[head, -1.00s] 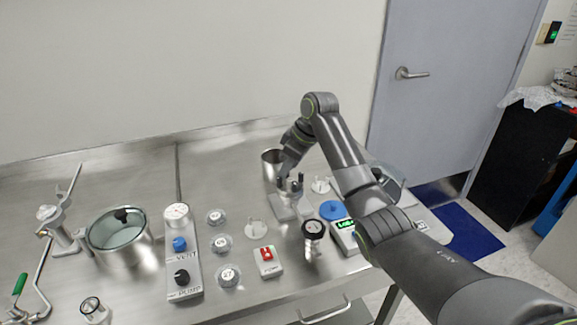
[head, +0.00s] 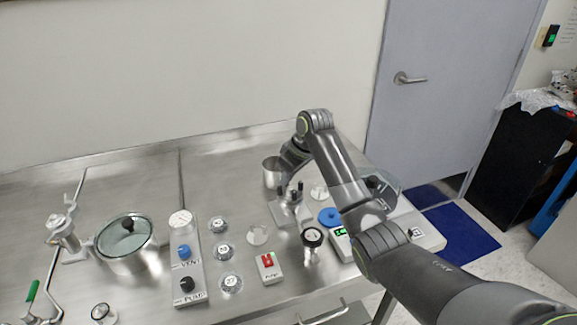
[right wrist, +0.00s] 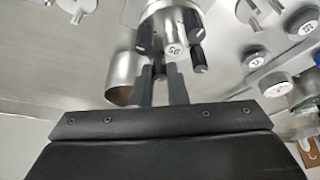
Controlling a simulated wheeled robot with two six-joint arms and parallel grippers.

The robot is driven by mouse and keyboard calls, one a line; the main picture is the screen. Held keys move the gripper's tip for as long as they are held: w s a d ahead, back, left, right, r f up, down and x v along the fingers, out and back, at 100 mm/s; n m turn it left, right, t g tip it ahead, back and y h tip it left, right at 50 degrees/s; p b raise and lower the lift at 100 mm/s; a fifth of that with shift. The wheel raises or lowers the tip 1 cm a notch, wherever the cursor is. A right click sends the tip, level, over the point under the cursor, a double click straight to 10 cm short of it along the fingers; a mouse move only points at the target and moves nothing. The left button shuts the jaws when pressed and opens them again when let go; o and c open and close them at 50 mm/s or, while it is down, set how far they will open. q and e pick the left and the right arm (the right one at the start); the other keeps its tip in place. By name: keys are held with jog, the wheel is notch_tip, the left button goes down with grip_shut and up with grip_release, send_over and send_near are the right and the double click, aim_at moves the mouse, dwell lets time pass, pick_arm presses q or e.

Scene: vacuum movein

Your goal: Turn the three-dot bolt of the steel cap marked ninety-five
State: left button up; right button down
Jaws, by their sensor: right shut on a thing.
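The steel cap (right wrist: 174,50) marked 95 shows in the right wrist view, its number upside down. Several black upright bolts surround it, among them ones at the left (right wrist: 143,36), top right (right wrist: 192,22) and lower right (right wrist: 197,60). Their dot marks are too small to read. My right gripper (right wrist: 168,85) is shut on the near black bolt (right wrist: 158,68), which its fingers partly hide. In the head view the cap's steel base (head: 284,216) stands on the bench, with my right gripper (head: 285,185) over its back side. My left gripper is out of view.
A steel cup (head: 272,172) stands just behind the right gripper. A lidded pot (head: 127,243) and a control panel (head: 187,262) are further left. The back of the bench is clear.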

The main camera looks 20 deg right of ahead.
jog(key=m+h+p, duration=0.1)
jog(key=m+p, duration=0.1)
jog(key=p, duration=0.1)
jog(key=m+h+p, duration=0.1)
jog(key=m+p, duration=0.2)
jog(key=p, duration=0.1)
jog(key=m+h+p, duration=0.1)
jog(key=m+p, duration=0.2)
jog(key=shift+a+r+t+p, duration=0.25)
jog(key=shift+a+t+p, duration=0.05)
jog(key=shift+p, duration=0.05)
jog(key=shift+m+h+p, duration=0.3)
jog(key=shift+m+p, duration=0.05)
jog(key=shift+m, duration=0.25)
jog(key=shift+f+m+h+p, duration=0.1)
jog(key=shift+m+h+p, duration=0.3)
jog(key=shift+m, duration=0.5)
jog(key=shift+a+m, duration=0.1)
jog(key=shift+m, duration=0.8)
jog(key=shift+w+f+m+g+h, duration=0.15)
jog(key=shift+m+g+h, duration=0.4)
jog(key=shift+m, duration=0.65)
jog(key=shift+m+g+h+b, duration=0.35)
jog(key=shift+m+h, duration=0.1)
jog(key=shift+m, duration=0.95)
